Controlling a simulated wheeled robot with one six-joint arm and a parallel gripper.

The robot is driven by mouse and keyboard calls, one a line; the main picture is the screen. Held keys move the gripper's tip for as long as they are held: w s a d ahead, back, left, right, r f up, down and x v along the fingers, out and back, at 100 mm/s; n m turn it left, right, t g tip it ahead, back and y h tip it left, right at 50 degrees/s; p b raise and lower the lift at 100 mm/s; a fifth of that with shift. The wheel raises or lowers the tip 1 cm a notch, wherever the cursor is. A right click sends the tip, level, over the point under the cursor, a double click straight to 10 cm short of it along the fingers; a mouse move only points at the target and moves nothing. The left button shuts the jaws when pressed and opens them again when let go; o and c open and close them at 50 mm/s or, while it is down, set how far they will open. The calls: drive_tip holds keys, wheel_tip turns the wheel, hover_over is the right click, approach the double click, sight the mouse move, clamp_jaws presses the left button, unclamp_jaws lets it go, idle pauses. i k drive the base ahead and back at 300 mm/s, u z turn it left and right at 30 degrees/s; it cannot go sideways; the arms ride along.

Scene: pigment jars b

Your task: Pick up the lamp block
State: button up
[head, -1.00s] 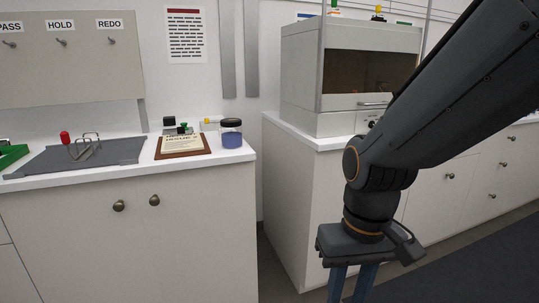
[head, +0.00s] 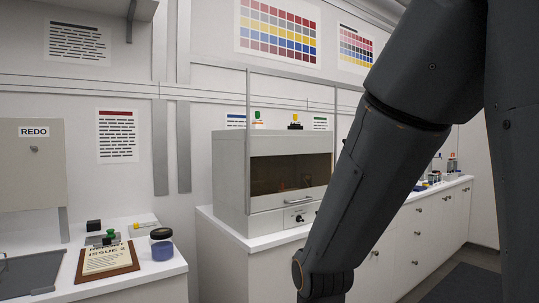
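I cannot tell for certain which thing is the lamp block. On top of the glass-fronted cabinet stand a small green-topped piece (head: 257,116) and a dark block with a yellow top (head: 295,122). On the left counter are a small black block (head: 93,225), a green-knobbed piece (head: 110,235) and a pale flat piece with a yellow part (head: 144,227). All are small in the head view. My gripper is out of the picture; only my arm shows, crossing the right side.
The cabinet (head: 230,180) stands on the right-hand counter, with a gap between it and the left counter. A jar of blue pigment (head: 162,249) and a clipboard (head: 90,266) lie near the left counter's edge. More jars (head: 434,177) stand far right. My arm hides part of the right counter.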

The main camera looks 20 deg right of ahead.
sight(295, 116)
drive_tip(key=k, duration=0.45)
drive_tip(key=u, duration=0.45)
drive_tip(key=i, duration=1.45)
drive_tip(key=z, duration=1.05)
drive_tip(key=i, duration=0.7)
drive_tip(key=z, duration=0.8)
